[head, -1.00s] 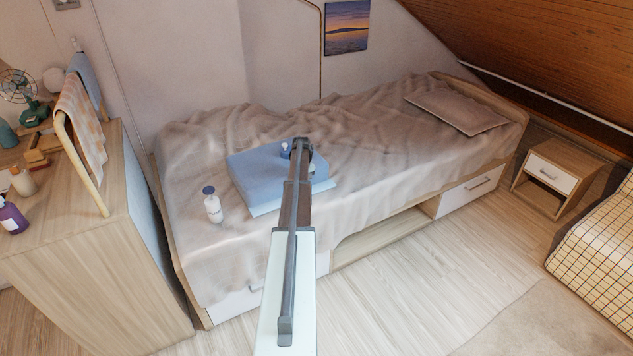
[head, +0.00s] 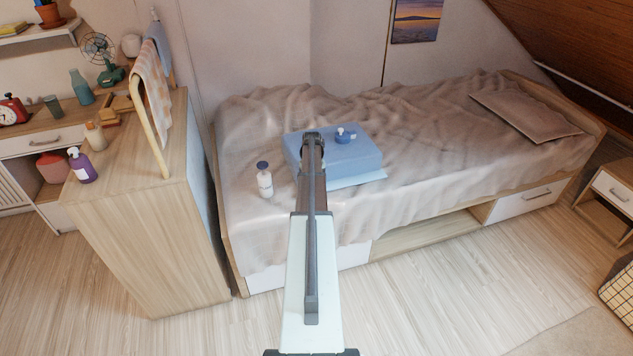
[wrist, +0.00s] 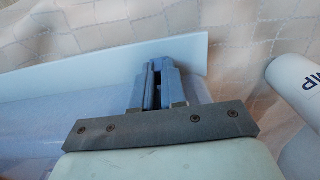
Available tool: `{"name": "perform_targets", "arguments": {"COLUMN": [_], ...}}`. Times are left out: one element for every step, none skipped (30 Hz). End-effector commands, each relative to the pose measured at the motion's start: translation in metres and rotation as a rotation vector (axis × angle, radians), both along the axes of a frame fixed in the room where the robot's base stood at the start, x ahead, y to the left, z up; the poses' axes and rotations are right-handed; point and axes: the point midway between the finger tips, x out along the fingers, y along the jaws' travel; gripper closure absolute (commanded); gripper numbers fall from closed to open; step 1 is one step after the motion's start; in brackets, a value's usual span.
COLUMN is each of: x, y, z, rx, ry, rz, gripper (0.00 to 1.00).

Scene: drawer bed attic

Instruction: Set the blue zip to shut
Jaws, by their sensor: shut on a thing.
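A light blue, box-shaped case (head: 360,158) lies on the bed. Its blue surface also shows in the wrist view (wrist: 50,115), with a pale flat strip (wrist: 120,62) along its far edge. My gripper (head: 312,140) is at the left end of the case. In the wrist view my gripper's fingers (wrist: 157,75) are closed together near the right end of the pale strip. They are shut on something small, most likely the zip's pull. The pull itself and the line of the zip are hidden by the fingers and arm.
A small round blue thing with a white part (head: 344,135) is on top of the case.

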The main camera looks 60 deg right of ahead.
Motion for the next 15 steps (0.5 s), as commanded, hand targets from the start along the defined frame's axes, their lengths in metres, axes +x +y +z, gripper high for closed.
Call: {"name": "perform_targets", "arguments": {"x": [0.0004, 0.0003, 0.0003, 0.0003, 0.0003, 0.0003, 0.0003, 0.0003, 0.0002, 0.0002, 0.0001, 0.0001, 0.0001, 0.0001, 0.0001], "y": [0.0004, 0.0004, 0.0004, 0.0004, 0.0004, 0.0004, 0.0004, 0.0004, 0.0004, 0.0004, 0.0003, 0.0003, 0.0002, 0.0002, 0.0002], "z": [0.0003, 0.0003, 0.0003, 0.0003, 0.0003, 0.0003, 0.0003, 0.0003, 0.0003, 0.0003, 0.0002, 0.0002, 0.0002, 0.0002, 0.0001], "rx": [0.001, 0.001, 0.001, 0.001, 0.001, 0.001, 0.001, 0.001, 0.001, 0.001, 0.001, 0.001, 0.001, 0.001, 0.001], "ry": [-0.001, -0.001, -0.001, -0.001, -0.001, -0.001, -0.001, -0.001, -0.001, -0.001, -0.001, -0.001, -0.001, -0.001, -0.001], "rz": [0.001, 0.001, 0.001, 0.001, 0.001, 0.002, 0.002, 0.002, 0.002, 0.002, 0.002, 0.002, 0.001, 0.001, 0.001], "gripper": [1.0, 1.0, 1.0, 1.0, 1.0, 1.0, 1.0, 0.86, 0.82, 0.79, 0.76, 0.72, 0.7, 0.67, 0.63]}}
